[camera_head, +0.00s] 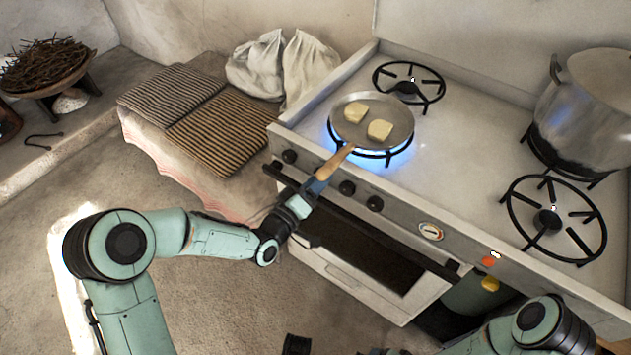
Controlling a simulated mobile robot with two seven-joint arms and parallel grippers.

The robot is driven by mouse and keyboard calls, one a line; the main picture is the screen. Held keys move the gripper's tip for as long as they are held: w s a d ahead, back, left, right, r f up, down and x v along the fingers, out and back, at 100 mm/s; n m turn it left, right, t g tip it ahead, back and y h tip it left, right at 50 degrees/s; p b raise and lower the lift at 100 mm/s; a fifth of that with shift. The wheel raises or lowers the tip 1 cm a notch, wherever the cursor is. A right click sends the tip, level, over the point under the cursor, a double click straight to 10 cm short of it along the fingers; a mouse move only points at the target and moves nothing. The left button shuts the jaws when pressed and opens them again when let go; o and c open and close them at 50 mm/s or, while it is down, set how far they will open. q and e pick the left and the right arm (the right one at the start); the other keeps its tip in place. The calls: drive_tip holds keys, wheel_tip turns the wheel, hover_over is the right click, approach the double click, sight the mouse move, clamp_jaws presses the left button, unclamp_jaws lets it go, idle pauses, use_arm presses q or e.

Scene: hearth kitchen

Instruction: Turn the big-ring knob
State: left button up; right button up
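The stove front (400,225) carries a row of dark knobs: one at the left (289,157) and two right of the pan handle (347,187). I cannot tell which serves the big ring. A frying pan (360,107) with two pale yellow pieces (380,130) sits on a burner with a blue flame. Its wooden handle (335,162) reaches over the front edge. My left gripper (317,185) is at the handle's end and appears closed around it; its fingers hide part of the knob row. My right gripper (297,345) is partly visible at the bottom edge, apart from the knobs.
Two burners, front right (553,218) and back left (410,85), are bare and unlit. An oven rail runs below the knobs. Striped cushions (215,125) and white sacks lie left.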

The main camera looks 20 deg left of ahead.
idle(0.3)
use_arm(q)
drive_tip(key=p+v, duration=0.4)
drive_tip(key=v, duration=0.9)
drive_tip(key=shift+s, duration=0.2)
use_arm(e)
drive_tip(key=s+a+r+g+y, duration=0.1)
drive_tip(key=s+a+r+g, duration=0.1)
drive_tip(key=s+r, duration=0.3)
drive_tip(key=shift+s+a, duration=0.4)
drive_tip(key=shift+s, duration=0.15)
drive_tip(key=shift+f, duration=0.1)
